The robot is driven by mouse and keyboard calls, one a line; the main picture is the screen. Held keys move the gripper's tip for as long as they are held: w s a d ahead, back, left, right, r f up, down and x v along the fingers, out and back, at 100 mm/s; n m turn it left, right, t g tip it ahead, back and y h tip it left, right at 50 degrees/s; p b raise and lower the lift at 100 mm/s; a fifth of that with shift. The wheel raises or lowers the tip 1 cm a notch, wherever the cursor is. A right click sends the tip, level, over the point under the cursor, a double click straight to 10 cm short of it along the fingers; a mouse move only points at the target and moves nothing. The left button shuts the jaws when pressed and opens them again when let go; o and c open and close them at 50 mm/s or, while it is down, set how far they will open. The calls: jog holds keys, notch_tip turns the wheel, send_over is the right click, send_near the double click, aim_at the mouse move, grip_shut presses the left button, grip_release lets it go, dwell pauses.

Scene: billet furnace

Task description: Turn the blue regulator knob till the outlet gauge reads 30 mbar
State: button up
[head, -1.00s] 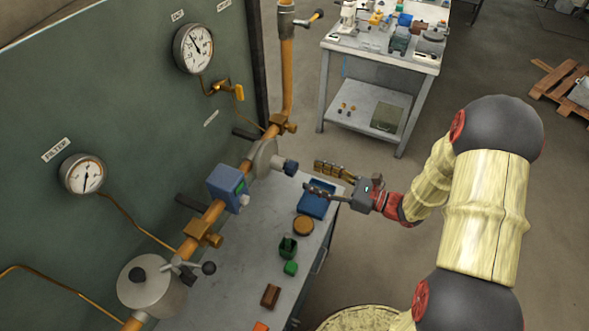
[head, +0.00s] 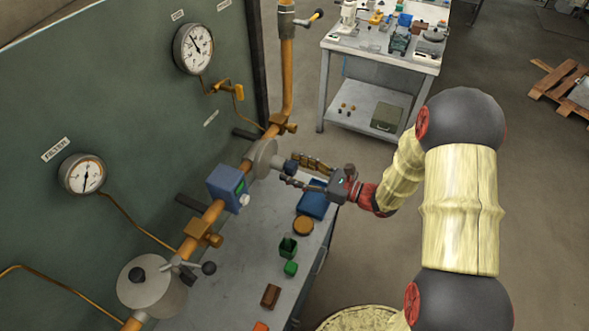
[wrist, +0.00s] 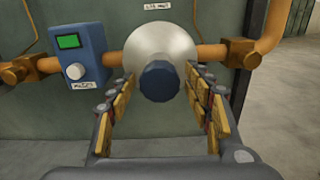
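The blue regulator knob (wrist: 160,81) sits on the front of the round grey regulator body (wrist: 161,44) in the wrist view. In the head view the knob (head: 290,166) shows partly at my fingertips. My gripper (wrist: 160,92) is open, with one finger on each side of the knob and a visible gap to both. In the head view my gripper (head: 292,171) reaches in from the right. The upper gauge (head: 194,47) has its needle pointing to the upper left; its numbers are too small to read. Which gauge is the outlet one I cannot tell for certain.
A blue box with a green display (head: 228,187) sits on the orange pipe beside the regulator. A second gauge (head: 82,174) is labelled FILTER. A bench (head: 215,275) below holds a blue tray (head: 313,205) and small blocks. A valve lever (head: 187,271) stands lower left.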

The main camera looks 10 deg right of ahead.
jog(key=c, duration=1)
jog(key=shift+r+p, duration=0.1)
jog(key=shift+p, duration=0.2)
jog(key=shift+r+m+p, duration=0.1)
jog(key=shift+m+p, duration=0.9)
jog(key=shift+p, duration=0.05)
jog(key=shift+m+p, duration=0.7)
jog(key=shift+m, duration=0.2)
jog(key=shift+f, duration=0.2)
jog(key=o, duration=1.2)
jog(key=shift+c, duration=0.2)
jog(key=shift+d, duration=0.1)
